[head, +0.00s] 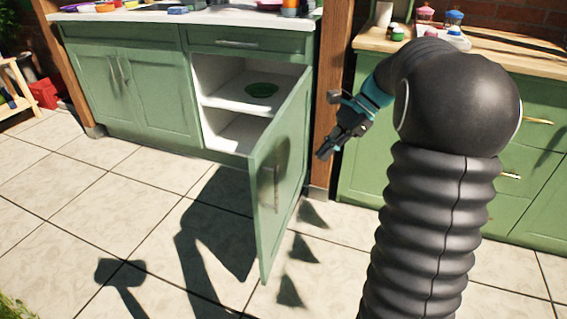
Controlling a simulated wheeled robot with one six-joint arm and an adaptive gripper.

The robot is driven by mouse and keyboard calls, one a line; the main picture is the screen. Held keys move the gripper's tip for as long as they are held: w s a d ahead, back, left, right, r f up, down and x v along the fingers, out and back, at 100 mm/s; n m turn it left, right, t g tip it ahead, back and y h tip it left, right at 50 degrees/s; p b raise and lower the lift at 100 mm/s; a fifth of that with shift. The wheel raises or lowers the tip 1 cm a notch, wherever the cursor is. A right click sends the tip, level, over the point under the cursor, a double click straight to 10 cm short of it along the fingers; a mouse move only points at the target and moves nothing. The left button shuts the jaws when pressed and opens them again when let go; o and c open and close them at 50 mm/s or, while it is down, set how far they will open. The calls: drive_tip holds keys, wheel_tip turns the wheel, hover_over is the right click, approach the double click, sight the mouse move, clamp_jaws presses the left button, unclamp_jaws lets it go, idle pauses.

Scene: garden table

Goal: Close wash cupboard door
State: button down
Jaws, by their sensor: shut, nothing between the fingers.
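The green wash cupboard door (283,180) stands wide open, swung out from the cabinet toward me. It has a vertical bar handle on its outer face. Behind it the white cupboard inside (225,82) shows a shelf with a green plate (262,90) on it. My gripper (325,150) is shut and empty. In the picture it is to the right of the door, near its outer face and upper part. I see no contact with the door, and the exact distance is hard to tell.
A wooden post (329,90) stands just right of the open cupboard. A second green cabinet with a wooden top (490,50) is at the right. The tiled floor (150,215) in front is clear. A red object (43,94) lies far left.

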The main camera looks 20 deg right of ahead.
drive_tip(key=w+a+f+m+y, duration=0.1)
drive_tip(key=a+f, duration=0.6)
drive_tip(key=a, duration=0.1)
drive_tip(key=shift+w+a, duration=0.2)
drive_tip(key=shift+a, duration=0.2)
drive_tip(key=shift+f, duration=0.1)
idle(0.4)
